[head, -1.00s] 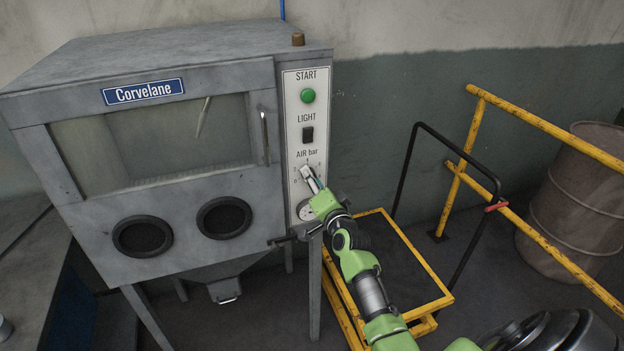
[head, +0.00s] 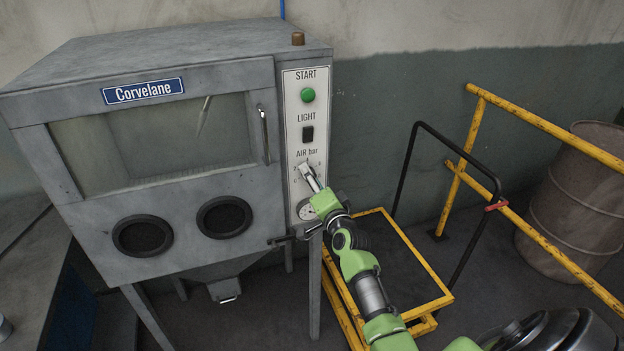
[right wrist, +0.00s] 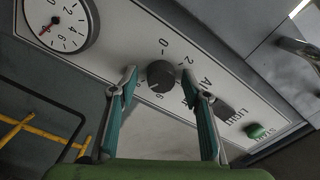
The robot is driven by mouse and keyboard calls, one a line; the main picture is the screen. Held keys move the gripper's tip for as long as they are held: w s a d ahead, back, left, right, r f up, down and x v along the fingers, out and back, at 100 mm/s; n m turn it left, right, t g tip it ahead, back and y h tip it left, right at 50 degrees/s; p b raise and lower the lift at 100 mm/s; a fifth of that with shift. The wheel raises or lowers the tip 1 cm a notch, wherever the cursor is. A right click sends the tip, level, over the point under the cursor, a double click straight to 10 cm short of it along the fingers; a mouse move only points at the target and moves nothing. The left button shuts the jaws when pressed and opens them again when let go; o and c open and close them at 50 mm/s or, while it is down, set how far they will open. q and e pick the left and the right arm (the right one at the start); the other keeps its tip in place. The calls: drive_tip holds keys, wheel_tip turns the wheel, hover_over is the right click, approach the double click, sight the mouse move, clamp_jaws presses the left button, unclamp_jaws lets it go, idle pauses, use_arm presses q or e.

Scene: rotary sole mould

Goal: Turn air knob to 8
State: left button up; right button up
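The air knob (right wrist: 160,75) is a round dark knob on the white control panel (right wrist: 225,85), under the "AIR bar" label. My right gripper (right wrist: 159,76) is open, one finger on each side of the knob, with visible gaps between fingers and knob. In the head view my right gripper (head: 306,172) covers the knob at the panel. My left gripper is not in view.
A pressure gauge (right wrist: 58,26) with a red needle is beside the knob. The green START button (head: 308,95) and black LIGHT switch (head: 308,134) are above it. A yellow-framed cart (head: 437,298) stands below right, with yellow railings (head: 545,125) behind.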

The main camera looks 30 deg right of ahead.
drive_tip(key=v, duration=1.2)
idle(0.4)
